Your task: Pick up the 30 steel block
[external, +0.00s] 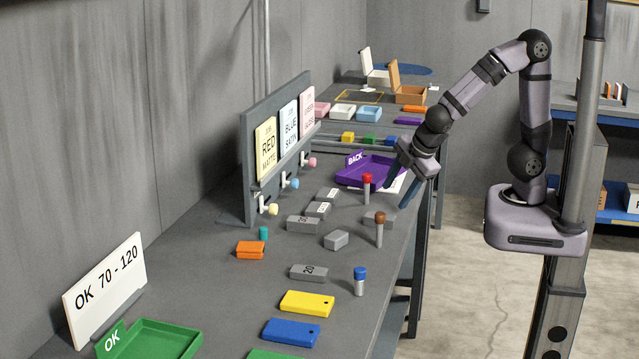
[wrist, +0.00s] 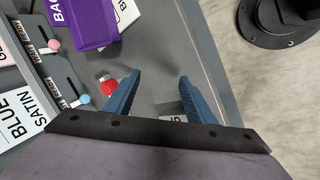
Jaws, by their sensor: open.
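My gripper (external: 395,196) is open and empty, held above the right part of the bench. Its two blue fingers (wrist: 159,78) also show in the wrist view with bare bench between their tips. Several grey steel blocks lie on the bench. One reads like 20 (external: 309,272) at the front. Others are a numbered block (external: 303,224), two small labelled blocks (external: 318,209) (external: 328,195), a tilted block (external: 336,240) and a block behind the brown-capped peg (external: 377,216). I cannot tell which is marked 30. In the wrist view a numbered block (wrist: 172,118) is mostly hidden by my gripper.
A red-capped peg (external: 367,188) and a brown-capped peg (external: 380,231) stand near my gripper; a blue-capped one (external: 360,281) stands farther forward. The purple BACK tray (external: 371,172) is behind. Green tray (external: 166,339) is in front.

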